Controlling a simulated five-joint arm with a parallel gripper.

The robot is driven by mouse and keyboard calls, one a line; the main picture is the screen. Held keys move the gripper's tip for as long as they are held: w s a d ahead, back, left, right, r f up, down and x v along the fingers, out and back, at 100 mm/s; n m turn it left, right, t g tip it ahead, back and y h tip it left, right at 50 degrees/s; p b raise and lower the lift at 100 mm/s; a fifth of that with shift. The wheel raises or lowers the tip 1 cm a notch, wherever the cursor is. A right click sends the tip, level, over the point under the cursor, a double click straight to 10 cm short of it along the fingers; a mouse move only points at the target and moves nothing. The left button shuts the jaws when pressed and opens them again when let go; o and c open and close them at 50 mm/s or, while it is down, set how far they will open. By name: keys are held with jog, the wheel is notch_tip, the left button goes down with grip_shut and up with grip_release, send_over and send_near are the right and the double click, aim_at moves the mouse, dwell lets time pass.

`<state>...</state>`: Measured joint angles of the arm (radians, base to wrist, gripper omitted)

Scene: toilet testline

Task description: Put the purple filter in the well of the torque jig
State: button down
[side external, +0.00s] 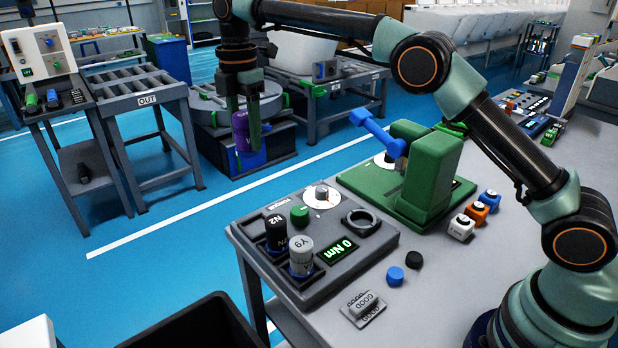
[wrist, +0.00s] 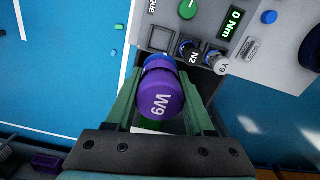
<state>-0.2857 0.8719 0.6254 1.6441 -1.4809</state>
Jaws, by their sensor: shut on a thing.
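My gripper (side external: 250,145) is shut on the purple filter (side external: 240,130) and holds it up in the air, to the left of the torque jig (side external: 305,273) in the side view. In the wrist view the purple filter (wrist: 166,97), marked W9, sits between the green fingers of my gripper (wrist: 162,110). Something blue shows just beyond it. The jig's round well (side external: 361,222) is a dark ring with no filter seen in it. The jig's display (side external: 336,251) reads 0 Nm. The wrist view shows part of the jig (wrist: 163,37), but I cannot make out the well there.
A green press with a blue lever (side external: 378,133) stands behind the well. Blue and black caps lie on the bench.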

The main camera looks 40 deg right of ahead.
jog(key=shift+d+r, duration=0.15)
jog(key=shift+d, duration=0.3)
jog(key=s+d+f, duration=0.7)
jog(key=d, duration=0.2)
jog(key=s+d+f, duration=0.6)
jog(key=s+d, duration=0.1)
jog(key=d, duration=0.2)
jog(key=shift+f, duration=3.1)
jog(key=shift+f, duration=0.5)
jog(key=shift+c, duration=1)
grip_release()
notch_tip(320, 180, up, 12)
jog(key=s+a+r+m+t, duration=0.3)
jog(key=s+r+m+t, duration=0.2)
jog(key=m, duration=1.5)
jog(key=s+r, duration=0.3)
jog(key=s, duration=0.2)
jog(key=shift+s+a+r+t, duration=0.15)
jog(key=shift+s+r+t, duration=0.1)
jog(key=shift+t, duration=0.05)
